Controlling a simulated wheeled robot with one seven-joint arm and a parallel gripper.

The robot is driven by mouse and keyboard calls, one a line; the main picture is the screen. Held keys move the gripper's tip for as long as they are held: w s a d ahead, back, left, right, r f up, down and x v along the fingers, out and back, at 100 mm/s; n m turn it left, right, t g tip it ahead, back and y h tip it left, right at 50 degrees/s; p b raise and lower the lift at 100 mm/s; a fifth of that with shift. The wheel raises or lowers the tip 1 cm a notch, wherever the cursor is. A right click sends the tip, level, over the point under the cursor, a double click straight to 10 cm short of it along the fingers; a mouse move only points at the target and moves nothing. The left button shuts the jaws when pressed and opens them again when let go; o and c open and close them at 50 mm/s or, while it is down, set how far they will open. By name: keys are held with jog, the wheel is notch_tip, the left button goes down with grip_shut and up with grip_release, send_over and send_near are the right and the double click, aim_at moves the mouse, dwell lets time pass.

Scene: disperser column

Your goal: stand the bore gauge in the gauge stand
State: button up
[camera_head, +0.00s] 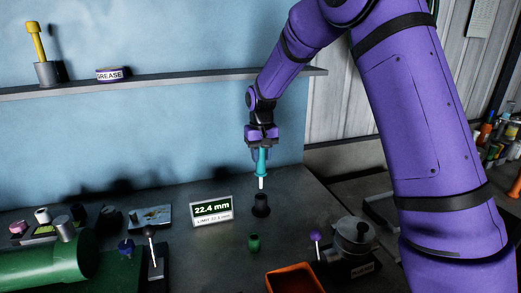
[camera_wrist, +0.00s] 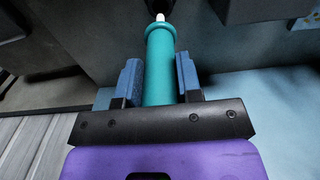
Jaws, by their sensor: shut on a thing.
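The bore gauge (camera_head: 261,163) is teal with a white tip pointing down. My gripper (camera_head: 261,148) is shut on its upper part and holds it nearly upright in the air. In the wrist view the gauge (camera_wrist: 160,60) lies between the two blue pads of my gripper (camera_wrist: 160,82). The gauge stand appears to be the dark, flared cup (camera_head: 261,206) on the bench. The white tip is above this cup in the head view, with a small gap between them. A dark shape beyond the tip in the wrist view is cut off and unclear.
A display reading 22.4 mm (camera_head: 212,209) stands left of the cup. A green cup (camera_head: 254,242) and an orange tray (camera_head: 293,278) are in front. A purple-knobbed lever (camera_head: 316,237) and a metal pot (camera_head: 354,232) stand at right. A shelf (camera_head: 160,81) runs behind.

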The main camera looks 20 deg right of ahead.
aim_at(261, 172)
jog(key=shift+f, duration=4.2)
jog(key=o, duration=1)
